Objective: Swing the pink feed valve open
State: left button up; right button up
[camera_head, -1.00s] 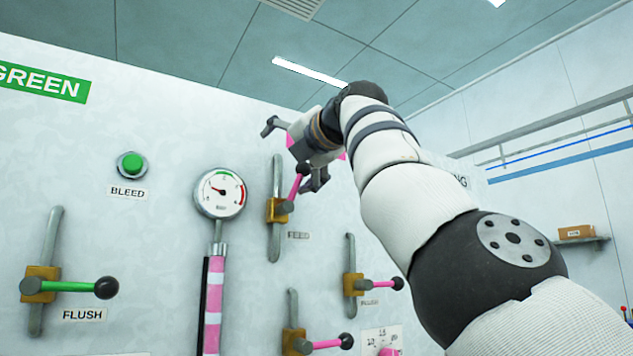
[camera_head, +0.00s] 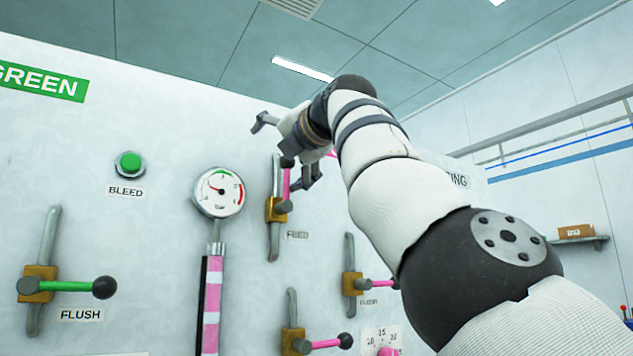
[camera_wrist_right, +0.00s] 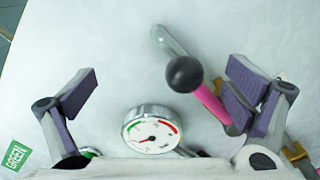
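The feed valve has a pink lever (camera_head: 286,181) with a black knob (camera_head: 287,162) and a brass body on a grey pipe, beside a FEED label (camera_head: 297,235). Its lever points almost straight up, nearly in line with the pipe. My right gripper (camera_head: 284,150) is open, with its fingers spread around the knob area. In the right wrist view the knob (camera_wrist_right: 184,74) lies between the spread fingers, closer to the right one. The right finger's pad is right beside the pink lever (camera_wrist_right: 212,104); whether they touch is unclear. My left gripper is out of view.
A gauge (camera_head: 219,192) on a pink-striped pipe stands left of the valve. Two more pink-levered valves (camera_head: 325,343) (camera_head: 375,284) sit below and right. A green FLUSH lever (camera_head: 70,286) and green BLEED button (camera_head: 130,163) are at left.

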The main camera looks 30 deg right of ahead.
jog(key=shift+a+f, duration=0.1)
jog(key=shift+f, duration=0.4)
jog(key=s, duration=0.9)
jog(key=shift+d, duration=0.45)
